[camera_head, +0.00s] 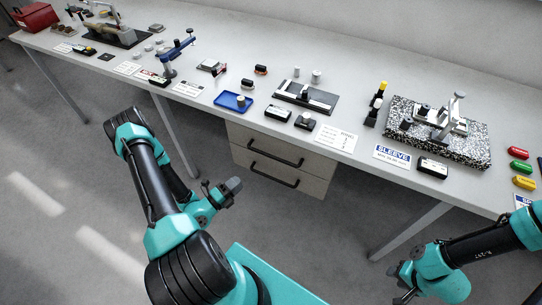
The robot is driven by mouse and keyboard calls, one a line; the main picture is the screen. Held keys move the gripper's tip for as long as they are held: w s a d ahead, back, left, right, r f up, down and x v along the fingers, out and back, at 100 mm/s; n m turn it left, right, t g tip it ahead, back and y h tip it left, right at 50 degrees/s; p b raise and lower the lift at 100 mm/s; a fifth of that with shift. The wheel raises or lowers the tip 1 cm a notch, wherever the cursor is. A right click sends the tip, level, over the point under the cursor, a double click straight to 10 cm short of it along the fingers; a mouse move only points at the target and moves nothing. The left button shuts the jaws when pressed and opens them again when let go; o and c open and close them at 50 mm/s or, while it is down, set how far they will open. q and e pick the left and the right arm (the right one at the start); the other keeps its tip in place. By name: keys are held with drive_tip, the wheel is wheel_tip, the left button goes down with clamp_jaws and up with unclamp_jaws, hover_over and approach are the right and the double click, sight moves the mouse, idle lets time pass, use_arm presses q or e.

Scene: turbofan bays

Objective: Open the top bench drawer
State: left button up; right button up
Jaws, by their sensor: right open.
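The top bench drawer (240,136) is a beige front under the bench top with a dark bar handle (275,153). It looks shut, its front about in line with the lower drawer (243,161). My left gripper (232,187) is left of and below the handles, nearer to me and apart from the drawers. It is small and dark here, and I cannot tell how far its fingers are spread. My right gripper (402,287) is low at the right, well away from the drawers. It is open, with nothing visible in it.
The long grey bench (345,92) carries a blue tray (232,101), a speckled stone plate (470,152) with a fixture, label cards and several small parts. The lower drawer's handle (273,176) sits below the top one. A bench leg (410,231) stands right of the drawers. The floor before them is clear.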

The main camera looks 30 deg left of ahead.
sight(271, 156)
use_arm(q)
drive_tip(key=shift+d, duration=0.1)
drive_tip(key=x, duration=1.7)
drive_tip(key=shift+w, duration=0.2)
clamp_jaws()
